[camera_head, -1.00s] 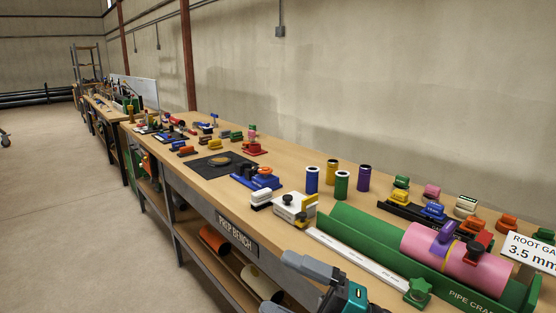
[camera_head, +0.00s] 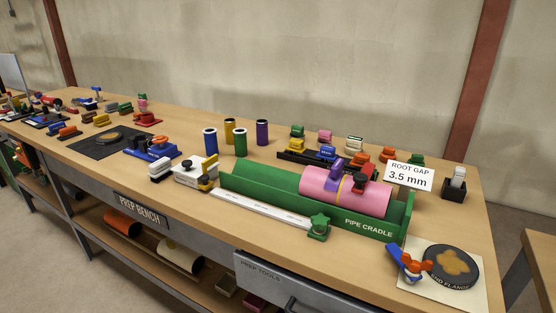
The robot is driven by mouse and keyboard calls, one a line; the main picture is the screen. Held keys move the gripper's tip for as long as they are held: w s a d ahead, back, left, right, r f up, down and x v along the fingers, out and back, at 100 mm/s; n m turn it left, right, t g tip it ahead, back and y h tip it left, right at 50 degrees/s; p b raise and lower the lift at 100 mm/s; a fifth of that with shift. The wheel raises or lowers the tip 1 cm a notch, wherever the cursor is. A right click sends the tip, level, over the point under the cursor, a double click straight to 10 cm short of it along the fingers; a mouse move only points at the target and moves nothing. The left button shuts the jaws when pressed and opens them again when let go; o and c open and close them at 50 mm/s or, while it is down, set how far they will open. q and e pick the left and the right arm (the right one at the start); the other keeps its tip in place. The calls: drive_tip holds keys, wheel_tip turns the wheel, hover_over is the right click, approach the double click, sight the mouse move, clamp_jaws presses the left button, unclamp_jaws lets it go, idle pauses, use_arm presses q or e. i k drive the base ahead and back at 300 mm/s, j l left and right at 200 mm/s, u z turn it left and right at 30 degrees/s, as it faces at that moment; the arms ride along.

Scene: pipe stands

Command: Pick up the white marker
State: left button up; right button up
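A short white upright piece (camera_head: 458,176) stands in a small black holder (camera_head: 454,190) at the right end of the bench, beside the root gap sign. It may be the white marker, but it is too small to tell. A white-handled block (camera_head: 159,167) sits at the front left of the green cradle. Neither of my grippers shows in the camera_head view.
The wooden bench (camera_head: 190,230) holds a green pipe cradle (camera_head: 270,188) with a pink pipe (camera_head: 345,191), several coloured cylinders and small blocks. A root gap sign (camera_head: 408,176) stands behind the cradle. A dark flange (camera_head: 453,266) and an orange-and-blue tool (camera_head: 408,262) lie front right.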

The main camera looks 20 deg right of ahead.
sight(459, 175)
drive_tip(key=z, duration=1.85)
